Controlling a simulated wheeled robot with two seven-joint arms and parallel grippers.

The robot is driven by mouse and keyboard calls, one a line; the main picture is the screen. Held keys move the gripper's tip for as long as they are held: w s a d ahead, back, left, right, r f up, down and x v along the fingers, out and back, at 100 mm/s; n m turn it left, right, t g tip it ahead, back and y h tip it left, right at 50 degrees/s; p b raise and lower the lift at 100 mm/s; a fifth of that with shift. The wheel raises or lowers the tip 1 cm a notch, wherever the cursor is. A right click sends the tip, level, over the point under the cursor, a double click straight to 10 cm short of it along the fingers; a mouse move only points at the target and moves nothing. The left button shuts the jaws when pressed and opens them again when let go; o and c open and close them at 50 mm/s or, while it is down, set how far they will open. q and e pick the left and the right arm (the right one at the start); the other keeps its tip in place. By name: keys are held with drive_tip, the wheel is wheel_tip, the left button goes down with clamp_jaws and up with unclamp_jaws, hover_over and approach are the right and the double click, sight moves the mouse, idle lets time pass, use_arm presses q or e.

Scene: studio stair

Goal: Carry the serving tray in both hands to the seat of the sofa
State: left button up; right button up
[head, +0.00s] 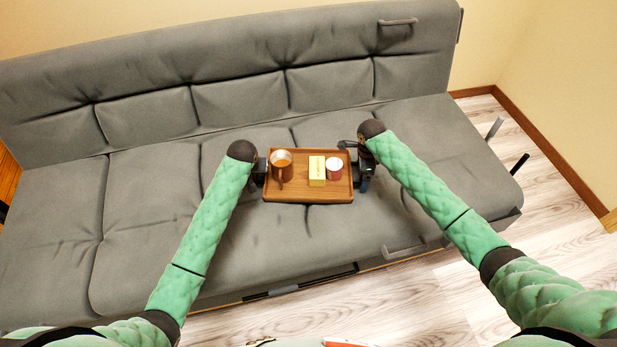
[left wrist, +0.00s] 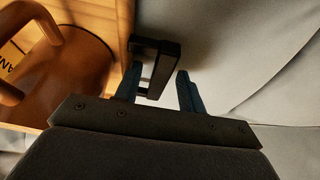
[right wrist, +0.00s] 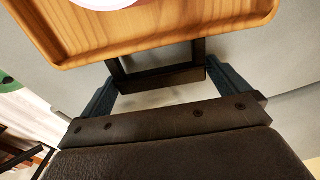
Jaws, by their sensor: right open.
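The wooden serving tray (head: 308,197) rests on the grey sofa seat (head: 150,225). On it are a brown mug (head: 282,172), a pale yellow block (head: 317,170) and a white-topped cup (head: 334,171). My left gripper (head: 262,172) is at the tray's left side. In the left wrist view its fingers (left wrist: 160,88) stand apart around the dark handle (left wrist: 168,65), with a gap beside one finger. My right gripper (head: 362,174) is at the right side. In the right wrist view its fingers (right wrist: 168,92) are wide open on either side of the other dark handle (right wrist: 160,80).
The sofa backrest (head: 240,100) rises behind the tray. The seat is clear to the left and right of the tray. Pale wood floor (head: 430,290) lies in front of the sofa and at its right end. A wall stands behind and to the right.

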use_arm(q)
drive_tip(key=v, duration=1.1)
drive_tip(key=shift+r, duration=0.25)
use_arm(e)
wheel_tip(320, 180, up, 12)
use_arm(q)
drive_tip(key=shift+s, duration=0.2)
